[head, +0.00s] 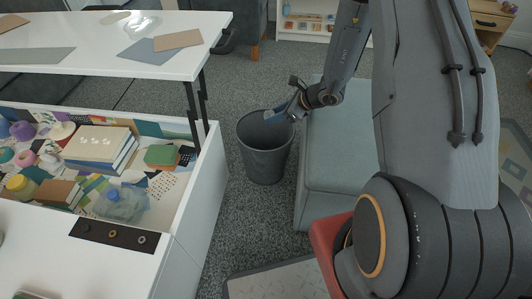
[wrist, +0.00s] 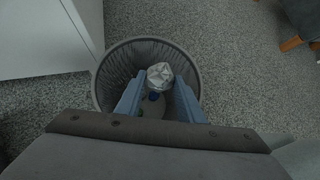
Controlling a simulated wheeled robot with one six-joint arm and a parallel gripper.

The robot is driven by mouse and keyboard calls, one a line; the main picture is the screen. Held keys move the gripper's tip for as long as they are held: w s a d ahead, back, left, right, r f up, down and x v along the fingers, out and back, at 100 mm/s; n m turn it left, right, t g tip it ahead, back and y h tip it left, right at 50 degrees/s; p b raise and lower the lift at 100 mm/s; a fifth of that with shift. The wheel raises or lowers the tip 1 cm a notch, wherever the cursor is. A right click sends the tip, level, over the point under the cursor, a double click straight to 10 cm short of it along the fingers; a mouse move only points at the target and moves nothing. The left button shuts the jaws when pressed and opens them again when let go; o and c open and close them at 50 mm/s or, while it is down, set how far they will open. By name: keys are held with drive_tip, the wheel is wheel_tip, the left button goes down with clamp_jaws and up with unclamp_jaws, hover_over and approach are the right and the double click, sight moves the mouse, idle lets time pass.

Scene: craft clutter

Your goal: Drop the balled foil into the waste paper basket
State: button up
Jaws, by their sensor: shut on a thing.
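The balled foil (wrist: 160,76) is a crumpled silver ball between the fingertips of my gripper (wrist: 158,88) in the wrist view. The gripper is shut on it, with a blue finger on each side. The waste paper basket (head: 265,153) is a dark grey round bin on the carpet in the head view. In the wrist view the basket (wrist: 103,88) lies below the gripper, with its rim around the foil and fingers. In the head view my gripper (head: 283,108) is at the right part of the basket's opening, and the foil cannot be made out there.
A white table (head: 195,215) with an open compartment of craft clutter stands left of the basket, its raised top (head: 90,48) above. A grey-green upholstered bench (head: 335,160) stands close on the right.

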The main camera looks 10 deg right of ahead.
drive_tip(key=o, duration=1.1)
drive_tip(key=shift+r, duration=0.1)
drive_tip(key=p+v, duration=0.2)
drive_tip(key=v, duration=0.5)
drive_tip(key=shift+s+d+r, duration=0.25)
